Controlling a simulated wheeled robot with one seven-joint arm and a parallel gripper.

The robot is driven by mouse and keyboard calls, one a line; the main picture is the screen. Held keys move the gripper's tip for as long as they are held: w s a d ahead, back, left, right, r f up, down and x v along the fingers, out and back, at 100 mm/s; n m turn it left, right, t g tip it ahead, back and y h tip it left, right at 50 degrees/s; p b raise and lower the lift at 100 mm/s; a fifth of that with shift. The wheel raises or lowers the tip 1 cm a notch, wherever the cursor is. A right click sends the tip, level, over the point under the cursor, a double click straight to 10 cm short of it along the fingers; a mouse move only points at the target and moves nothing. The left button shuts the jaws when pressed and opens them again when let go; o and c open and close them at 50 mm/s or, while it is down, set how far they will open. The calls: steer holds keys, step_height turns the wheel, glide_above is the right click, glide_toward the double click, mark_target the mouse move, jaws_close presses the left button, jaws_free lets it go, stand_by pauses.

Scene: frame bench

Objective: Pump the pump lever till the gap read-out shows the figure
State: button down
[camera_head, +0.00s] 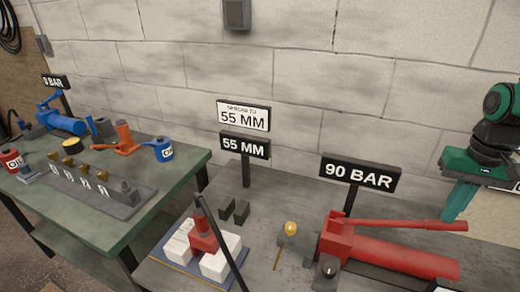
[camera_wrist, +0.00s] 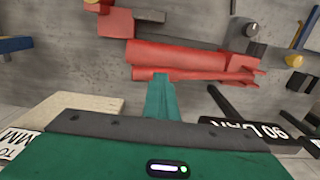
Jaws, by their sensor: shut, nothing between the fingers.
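The red pump (camera_head: 400,258) lies on the near bench, with its long red pump lever (camera_head: 410,226) almost level above the cylinder. The pump also shows in the wrist view (camera_wrist: 185,55). My green gripper (camera_head: 450,213) is shut and empty; its fingers (camera_wrist: 161,78) point at the lever's free end, and I cannot tell whether they touch it. The gap read-out (camera_head: 245,147) shows 55 MM. The white plate (camera_head: 243,116) above it says SPREAD TO 55 MM. A red spreader (camera_head: 203,232) stands among white blocks (camera_head: 222,262) on a board.
A 90 BAR sign (camera_head: 360,174) stands behind the pump. A yellow knob (camera_head: 290,229) and small dark blocks (camera_head: 235,211) sit left of it. Another bench (camera_head: 175,157) at the left holds a blue pump (camera_head: 62,122) and cans. The wall is close behind.

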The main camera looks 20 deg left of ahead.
steer(key=shift+f, duration=0.1)
stand_by(0.6)
stand_by(1.8)
stand_by(0.9)
steer(key=shift+f, duration=3.9)
steer(key=shift+r, duration=4)
